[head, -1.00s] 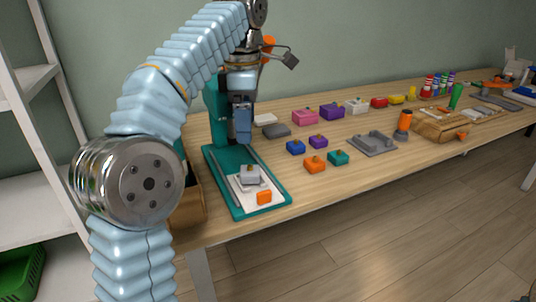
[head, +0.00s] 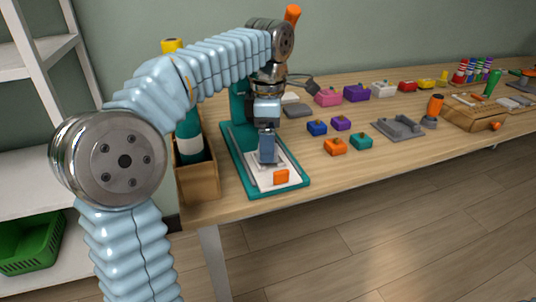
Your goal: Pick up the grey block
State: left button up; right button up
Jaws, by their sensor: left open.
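My left gripper (head: 268,158) points down over the teal machine base (head: 232,158) near the left end of the table. Its jaws are open, seen side-on. A light grey block with a small knob stood on the white plate (head: 262,181) of that base in the earlier view; the gripper now covers that spot and hides most or all of the block. I cannot tell whether the fingers are around it or above it. The right gripper is not in view.
Blue (head: 317,128), purple (head: 341,123), orange (head: 335,146) and teal (head: 361,141) knobbed blocks stand to the right. A grey fixture (head: 398,127) lies beyond them. A wooden box (head: 198,182) holding a bottle stands at the left edge. The table's front right is clear.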

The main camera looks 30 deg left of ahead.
pick_arm(q)
jog(key=shift+f, duration=0.8)
jog(key=c, duration=1.3)
